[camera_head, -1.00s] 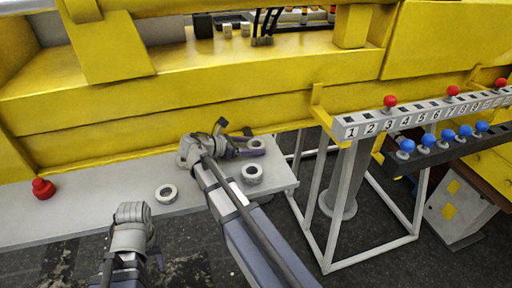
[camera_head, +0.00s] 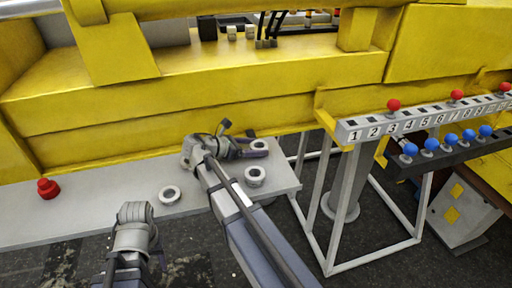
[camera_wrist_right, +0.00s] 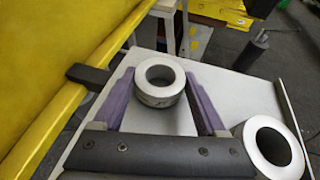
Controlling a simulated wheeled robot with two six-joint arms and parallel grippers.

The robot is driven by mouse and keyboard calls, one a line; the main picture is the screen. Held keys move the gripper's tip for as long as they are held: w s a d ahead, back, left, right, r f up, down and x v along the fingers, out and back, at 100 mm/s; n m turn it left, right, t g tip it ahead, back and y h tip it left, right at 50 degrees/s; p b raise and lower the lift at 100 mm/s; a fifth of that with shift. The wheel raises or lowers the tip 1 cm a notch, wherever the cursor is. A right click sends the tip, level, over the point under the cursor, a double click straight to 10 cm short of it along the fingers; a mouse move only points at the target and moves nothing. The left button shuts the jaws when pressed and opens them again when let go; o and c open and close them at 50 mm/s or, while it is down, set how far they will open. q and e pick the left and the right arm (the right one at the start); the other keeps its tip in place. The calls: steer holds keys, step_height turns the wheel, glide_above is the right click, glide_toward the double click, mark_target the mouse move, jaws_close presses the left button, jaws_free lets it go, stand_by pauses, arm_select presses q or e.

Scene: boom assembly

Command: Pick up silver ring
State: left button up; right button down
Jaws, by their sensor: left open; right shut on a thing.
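My right gripper (camera_head: 256,146) reaches along the grey table beside the yellow boom. It is shut on a silver ring (camera_wrist_right: 145,90) near the table's right end; the head view also shows this ring (camera_head: 259,145), partly hidden. In the right wrist view the ring sits between the two purple fingers (camera_wrist_right: 160,95) and looks to be at table level. A second silver ring (camera_head: 255,183) lies just in front, at lower right in the wrist view (camera_wrist_right: 248,145). A third silver ring (camera_head: 170,203) lies left of the right arm. My left gripper (camera_head: 161,262) is open, low at left, mostly hidden by its arm.
A red part (camera_head: 47,190) stands at the table's left. The yellow boom (camera_head: 120,140) walls off the table's back. Right of the table, a numbered rack (camera_head: 420,121) holds red-topped parts, with several blue-topped parts (camera_head: 430,143) below. Bare table (camera_head: 110,200) lies between the red part and third ring.

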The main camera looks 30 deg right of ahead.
step_height(320, 180, up, 10)
steer(key=p, duration=0.9)
steer(key=shift+f, duration=0.25)
